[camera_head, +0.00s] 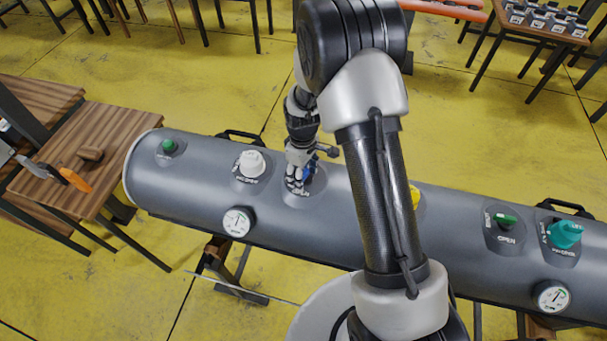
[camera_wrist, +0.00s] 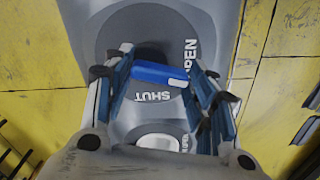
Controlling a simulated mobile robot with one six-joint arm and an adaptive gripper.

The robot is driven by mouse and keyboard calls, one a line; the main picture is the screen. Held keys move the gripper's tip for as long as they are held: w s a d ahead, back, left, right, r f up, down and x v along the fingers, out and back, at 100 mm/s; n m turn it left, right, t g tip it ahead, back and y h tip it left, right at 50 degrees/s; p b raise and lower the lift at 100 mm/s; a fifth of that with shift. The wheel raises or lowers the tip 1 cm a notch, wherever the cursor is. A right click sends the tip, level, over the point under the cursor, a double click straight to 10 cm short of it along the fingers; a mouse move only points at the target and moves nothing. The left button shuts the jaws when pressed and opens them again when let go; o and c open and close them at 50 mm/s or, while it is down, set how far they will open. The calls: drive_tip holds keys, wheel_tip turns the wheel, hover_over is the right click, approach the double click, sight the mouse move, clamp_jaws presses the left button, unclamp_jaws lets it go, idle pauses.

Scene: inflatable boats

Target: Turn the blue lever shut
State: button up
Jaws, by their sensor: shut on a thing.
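The blue lever (camera_wrist: 159,74) sits on a round grey mount (camera_wrist: 120,32) on the tube. In the wrist view it lies nearly crosswise between my fingers, its right end slightly lower. The word SHUT is printed just below it and OPEN up to its right. My gripper (camera_wrist: 160,80) is shut on the lever, one finger on each side. In the head view my gripper (camera_head: 300,168) reaches down onto the tube, and only a bit of the blue lever (camera_head: 309,173) shows beside the fingers. The lever's pivot is mostly hidden.
The long grey tube (camera_head: 280,222) also carries a green knob (camera_head: 168,146), a white knob (camera_head: 252,163), gauges (camera_head: 237,221), a green lever (camera_head: 506,219) and a teal knob (camera_head: 565,234). My arm hides its middle. A wooden table (camera_head: 105,150) with tools stands left.

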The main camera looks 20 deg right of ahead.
drive_tip(key=m, duration=0.2)
drive_tip(key=m+b, duration=0.1)
drive_tip(key=shift+w+a+m, duration=0.15)
drive_tip(key=shift+w+m, duration=0.1)
drive_tip(key=shift+m, duration=0.15)
drive_tip(key=m, duration=0.3)
drive_tip(key=shift+w+m+b, duration=0.2)
drive_tip(key=shift+m+b, duration=0.1)
drive_tip(key=shift+b, duration=0.05)
drive_tip(key=m, duration=0.3)
drive_tip(key=shift+w+m+b, duration=0.25)
drive_tip(key=shift+m+b, duration=0.05)
drive_tip(key=shift+w+m, duration=0.2)
drive_tip(key=shift+m, duration=1.5)
drive_tip(key=o, duration=1)
drive_tip(key=shift+o, duration=0.2)
wheel_tip(320, 180, up, 12)
